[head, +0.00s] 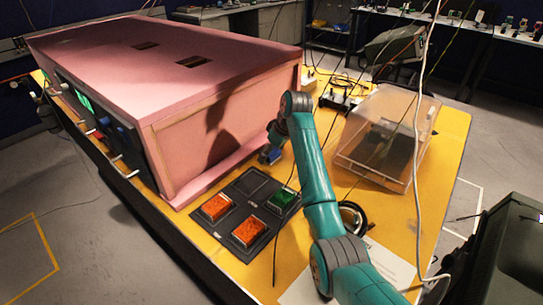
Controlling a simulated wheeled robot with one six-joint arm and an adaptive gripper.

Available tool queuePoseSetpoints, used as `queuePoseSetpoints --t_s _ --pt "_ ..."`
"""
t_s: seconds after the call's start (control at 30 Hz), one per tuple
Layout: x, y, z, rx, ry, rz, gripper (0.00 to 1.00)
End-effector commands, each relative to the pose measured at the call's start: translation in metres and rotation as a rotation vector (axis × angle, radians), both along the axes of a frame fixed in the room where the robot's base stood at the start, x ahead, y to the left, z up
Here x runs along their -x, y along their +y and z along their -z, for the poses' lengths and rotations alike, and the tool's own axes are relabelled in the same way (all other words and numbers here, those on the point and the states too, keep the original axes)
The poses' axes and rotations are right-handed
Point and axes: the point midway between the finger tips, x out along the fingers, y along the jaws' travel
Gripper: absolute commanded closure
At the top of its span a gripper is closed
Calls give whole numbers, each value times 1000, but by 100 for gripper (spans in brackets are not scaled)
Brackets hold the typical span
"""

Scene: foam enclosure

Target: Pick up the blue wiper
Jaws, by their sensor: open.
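I cannot pick out the blue wiper for certain. A blue piece (126,137) shows at the left side of the pink foam enclosure (180,75), among dark and silver fittings; its shape is too small to tell. My teal arm reaches up from the lower right. Its end, with my gripper (268,157), is beside the enclosure's right-hand wall, above the yellow table. My gripper is open, small and dark in view, and I see nothing held in it. The enclosure hides what is inside it.
A black panel (241,188) with orange and green blocks lies in front of the enclosure. A clear lidded box (387,135) stands right of my arm. Cables and a black device (340,100) lie behind. A white cable hangs at right. Grey floor surrounds the yellow table (448,150).

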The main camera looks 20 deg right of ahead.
Motion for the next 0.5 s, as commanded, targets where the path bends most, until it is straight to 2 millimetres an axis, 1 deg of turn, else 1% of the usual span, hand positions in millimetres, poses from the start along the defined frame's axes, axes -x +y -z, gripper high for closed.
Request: queuePoseSetpoints --t_s 0.07,0.1,0.17,0.2,0.27,0.3,0.33,0.5 --pt "0 0 0 0 0 0 6" --pt "0 0 0 0 0 0 9" --pt "0 0 0 0 0 0 24" --pt "0 0 0 0 0 0 34" --pt "0 0 0 0 0 0 49" --pt "0 0 0 0 0 0 59" --pt "0 0 0 0 0 0 65" --pt "0 0 0 0 0 0 66"
